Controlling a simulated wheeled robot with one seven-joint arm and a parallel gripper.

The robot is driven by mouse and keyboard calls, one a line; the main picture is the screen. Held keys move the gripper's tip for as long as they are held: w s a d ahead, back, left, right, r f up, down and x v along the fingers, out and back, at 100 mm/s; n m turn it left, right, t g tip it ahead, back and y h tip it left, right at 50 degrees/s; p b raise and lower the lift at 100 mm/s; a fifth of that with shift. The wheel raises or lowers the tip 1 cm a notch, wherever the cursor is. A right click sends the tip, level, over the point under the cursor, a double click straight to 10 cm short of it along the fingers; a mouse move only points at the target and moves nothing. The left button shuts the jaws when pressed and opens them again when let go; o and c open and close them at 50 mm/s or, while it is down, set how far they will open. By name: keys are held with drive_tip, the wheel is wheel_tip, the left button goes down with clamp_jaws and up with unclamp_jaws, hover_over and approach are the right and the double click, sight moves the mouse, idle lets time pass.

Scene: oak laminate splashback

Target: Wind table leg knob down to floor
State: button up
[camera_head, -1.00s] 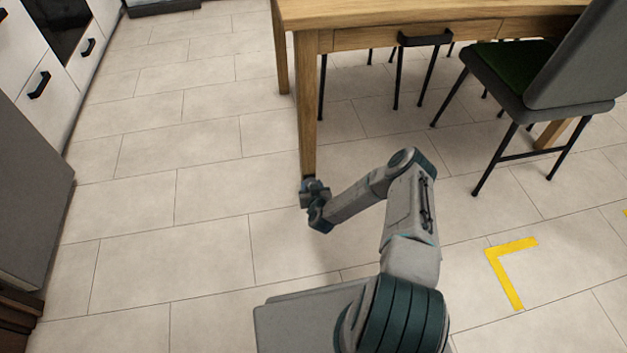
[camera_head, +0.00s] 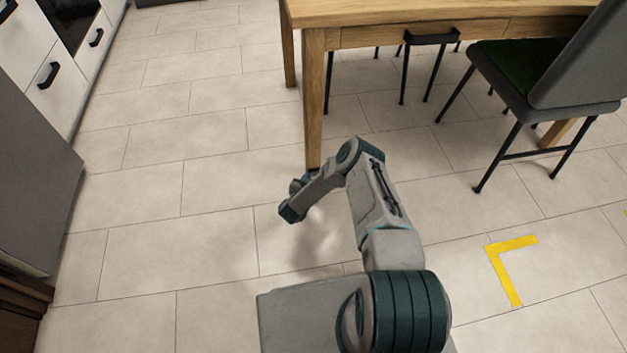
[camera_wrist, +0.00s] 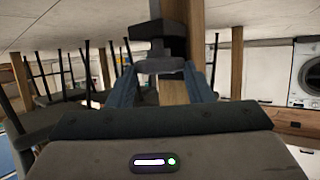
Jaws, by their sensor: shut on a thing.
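The near-left wooden table leg (camera_head: 314,110) stands upright in the head view, with its foot mostly hidden behind my wrist. My gripper (camera_head: 307,178) is low at the bottom of this leg, partly hidden by my own arm. In the wrist view, which looks upside down, a dark grey knob (camera_wrist: 160,66) sits between the two fingers of my gripper (camera_wrist: 166,82). The fingers are shut on the knob from both sides. Wood of the leg (camera_wrist: 173,92) shows between the fingers. The gap between knob and floor cannot be made out.
The wooden table top (camera_head: 420,12) overhangs above. A chair with a green seat (camera_head: 510,62) stands right of the leg. Cabinets (camera_head: 50,80) line the left side. Tiled floor (camera_head: 150,200) is clear left of my arm. A yellow corner mark (camera_head: 505,265) lies at right.

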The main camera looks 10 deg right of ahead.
drive_tip(key=shift+w+r, duration=0.1)
drive_tip(key=shift+r, duration=0.05)
drive_tip(key=o, duration=1)
drive_tip(key=shift+r, duration=0.1)
drive_tip(key=p+v, duration=0.5)
drive_tip(key=v, duration=0.8)
drive_tip(key=shift+s+a, duration=0.2)
drive_tip(key=shift+s, duration=0.2)
